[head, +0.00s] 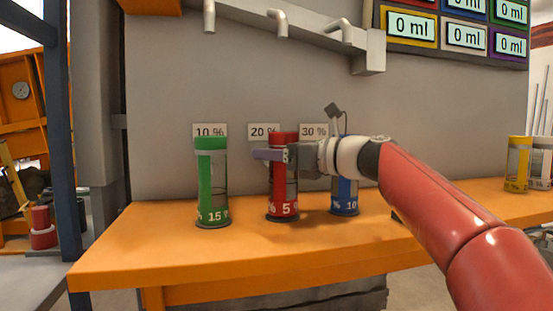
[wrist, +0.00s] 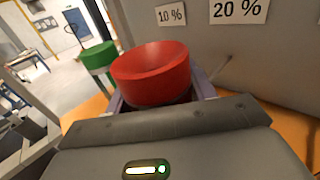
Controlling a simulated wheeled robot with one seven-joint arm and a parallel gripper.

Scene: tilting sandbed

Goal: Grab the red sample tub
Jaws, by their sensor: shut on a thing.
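The red sample tub (head: 283,190) stands upright on the orange table, between a green tub and a blue tub. My gripper (head: 275,155) reaches in from the right and is shut on the red tub near its top, just below the lid. In the wrist view, the red lid (wrist: 152,72) rises between the purple-grey fingers, and the tub's lower body is hidden behind my gripper. In the head view, the tub's base appears to be on or very near the table top.
The green tub (head: 212,185) stands left of the red one, with a gap. The blue tub (head: 345,195) is to the right, partly behind my arm. The orange table (head: 130,235) has free room at its left and front. Spouts (head: 278,24) hang above on the wall.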

